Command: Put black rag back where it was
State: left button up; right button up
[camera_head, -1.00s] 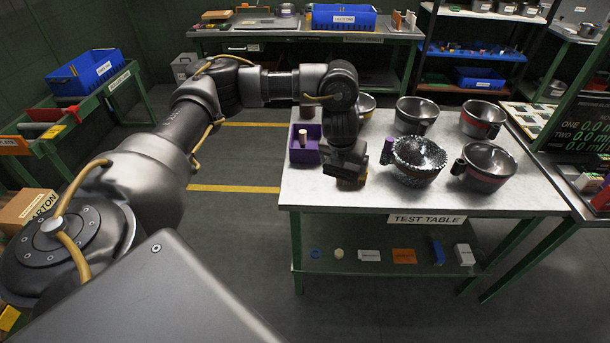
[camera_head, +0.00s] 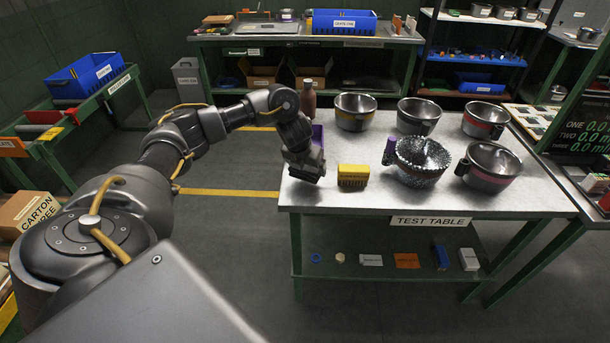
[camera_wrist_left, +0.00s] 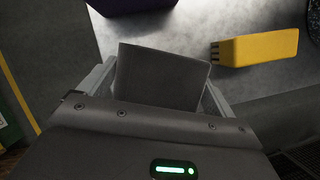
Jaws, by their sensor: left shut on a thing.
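The black rag (camera_wrist_left: 163,78) shows in the left wrist view as a dark grey, flat-faced piece between the fingers of my left gripper (camera_wrist_left: 158,88). My left gripper is shut on it. In the head view my left gripper (camera_head: 305,172) is low at the left front corner of the test table (camera_head: 345,200); the rag can hardly be told apart from the dark gripper there. I cannot tell whether the rag touches the tabletop. My right gripper is in neither view.
A yellow block (camera_head: 353,174) with dark teeth lies just right of my gripper; it also shows in the wrist view (camera_wrist_left: 258,48). A purple bin (camera_head: 317,136) stands behind the gripper, partly hidden. Several metal pots, one speckled (camera_head: 420,163), fill the right side. A brown bottle (camera_head: 308,98) stands behind.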

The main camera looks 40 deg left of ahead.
aim_at(305, 174)
pick_arm(q)
jog(key=f, duration=0.1)
jog(key=f+p, duration=0.1)
jog(key=f, duration=0.1)
jog(key=shift+a+f, duration=0.2)
jog(key=shift+a, duration=0.15)
jog(key=shift+f, duration=0.2)
jog(key=shift+f, duration=0.15)
jog(key=o, duration=0.9)
jog(key=shift+c, duration=0.2)
